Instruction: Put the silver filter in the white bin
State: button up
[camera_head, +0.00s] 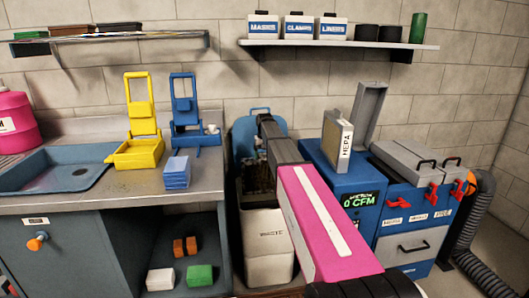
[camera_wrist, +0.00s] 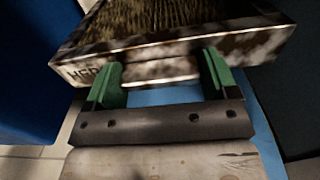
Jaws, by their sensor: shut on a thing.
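The silver filter (camera_wrist: 175,68), with a stained metal frame, a dark brown pleated face and a partly readable label, is held in my gripper (camera_wrist: 162,72). The two green fingers are shut on its near edge. In the head view the filter (camera_head: 256,178) shows as a dark patch, mostly hidden behind my pink arm. The white bin (camera_head: 268,258), marked as waste, stands on the floor below it. The filter appears over or at the bin's mouth; my arm hides how far it is inside. My fingertips are hidden in the head view.
A blue machine (camera_head: 335,190) stands right of the bin, with another filter (camera_head: 337,142) marked HEPA upright in its top. A blue panel (camera_head: 245,128) is behind the bin. The counter (camera_head: 90,200) with a sink is at the left.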

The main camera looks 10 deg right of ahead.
aim_at(265, 168)
notch_tip(265, 168, down, 24)
dwell(2.7)
dwell(0.5)
jog(key=o, duration=1.4)
jog(key=shift+o, duration=0.2)
jog(key=shift+r, duration=0.1)
notch_tip(265, 168, up, 16)
jog(key=shift+f, duration=0.1)
